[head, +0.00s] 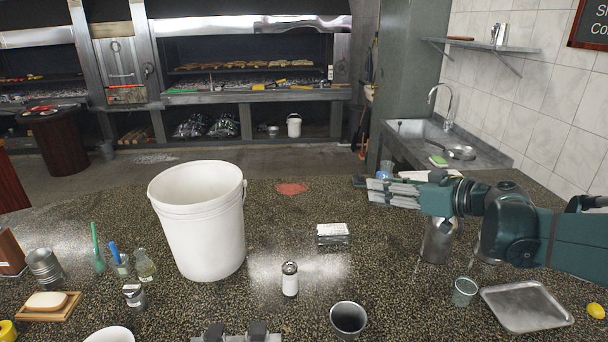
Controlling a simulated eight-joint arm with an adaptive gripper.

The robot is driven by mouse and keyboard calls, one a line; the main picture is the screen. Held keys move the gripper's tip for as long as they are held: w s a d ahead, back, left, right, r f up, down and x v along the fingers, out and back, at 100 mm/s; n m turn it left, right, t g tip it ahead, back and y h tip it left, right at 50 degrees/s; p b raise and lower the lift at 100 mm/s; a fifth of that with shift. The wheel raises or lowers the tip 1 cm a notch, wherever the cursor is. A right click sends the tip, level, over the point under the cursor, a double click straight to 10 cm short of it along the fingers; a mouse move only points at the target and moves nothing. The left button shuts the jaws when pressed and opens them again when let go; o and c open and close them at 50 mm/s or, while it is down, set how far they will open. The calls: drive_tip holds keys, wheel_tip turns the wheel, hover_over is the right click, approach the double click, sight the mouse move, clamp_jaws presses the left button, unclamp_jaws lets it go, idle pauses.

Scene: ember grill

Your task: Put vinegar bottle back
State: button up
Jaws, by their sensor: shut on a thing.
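My gripper (392,193) is at the right of centre, above the far part of the speckled counter, with its pale fingers pointing left. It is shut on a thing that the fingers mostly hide. A small bluish, clear piece (386,170) shows just above the fingers; I cannot tell whether it is the held thing or whether it is the vinegar bottle. A small clear glass bottle (145,266) with yellowish contents stands upright at the left, beside the white bucket. I cannot read what it holds.
The large white bucket (198,220) stands left of centre. A white-bodied shaker (290,280), a dark cup (348,318) and a small stacked block (333,234) are in the middle. A metal canister (438,241) stands under my arm. A metal tray (526,307) lies at right.

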wheel_tip(320, 180, down, 16)
idle(0.6)
drive_tip(key=shift+f+b, duration=0.85)
drive_tip(key=shift+f, duration=2.05)
drive_tip(key=shift+f+b, duration=0.65)
drive_tip(key=shift+f, duration=1.4)
drive_tip(key=shift+f, duration=0.15)
drive_tip(key=o, duration=1)
